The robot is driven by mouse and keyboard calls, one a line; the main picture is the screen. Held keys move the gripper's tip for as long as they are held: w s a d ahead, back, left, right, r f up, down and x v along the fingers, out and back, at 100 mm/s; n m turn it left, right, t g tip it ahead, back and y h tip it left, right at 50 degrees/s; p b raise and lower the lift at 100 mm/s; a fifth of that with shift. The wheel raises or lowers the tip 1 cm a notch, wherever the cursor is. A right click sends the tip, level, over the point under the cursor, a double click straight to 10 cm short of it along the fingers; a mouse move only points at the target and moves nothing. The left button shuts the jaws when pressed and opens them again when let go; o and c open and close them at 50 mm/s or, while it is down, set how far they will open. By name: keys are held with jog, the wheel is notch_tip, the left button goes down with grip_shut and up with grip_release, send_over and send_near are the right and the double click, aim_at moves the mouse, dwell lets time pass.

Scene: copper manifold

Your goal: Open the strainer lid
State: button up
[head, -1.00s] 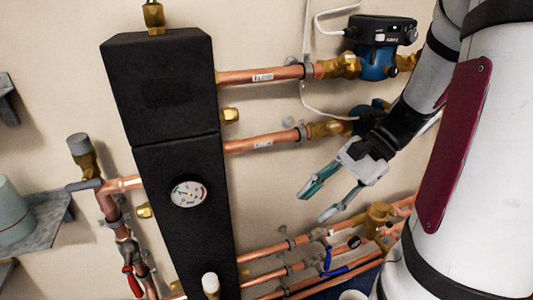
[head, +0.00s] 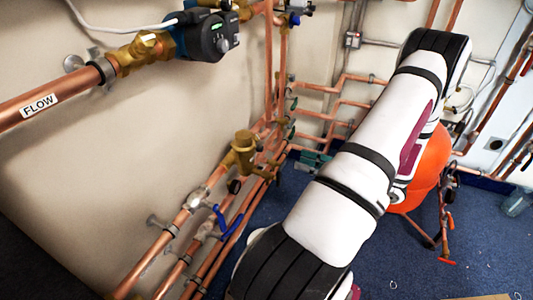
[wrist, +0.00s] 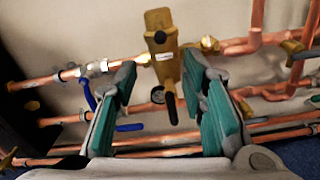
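A brass strainer-like fitting (head: 243,150) stands upright on the copper pipe along the wall in the head view. In the wrist view a brass body (wrist: 161,48) with a small white label stands just beyond my gripper, and a dark handle-like part hangs below it. I cannot tell its lid apart from the body. My gripper (wrist: 158,70) is open, its two teal fingers apart on either side of this brass body in the picture.
Several copper pipes (head: 195,225) run along the wall, with a blue lever handle (head: 222,222) close to the fitting. A pump (head: 205,35) sits above left. An orange vessel (head: 425,170) stands on the blue floor behind my arm.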

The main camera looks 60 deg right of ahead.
jog(key=b, duration=0.3)
send_near(248, 141)
jog(key=w+f, duration=0.1)
jog(key=w, duration=0.1)
jog(key=w+d+f, duration=0.1)
jog(key=w, duration=0.1)
jog(key=w+f, duration=0.1)
jog(key=w, duration=0.1)
jog(key=shift+d+f, duration=0.15)
jog(key=shift+d, duration=0.15)
grip_shut()
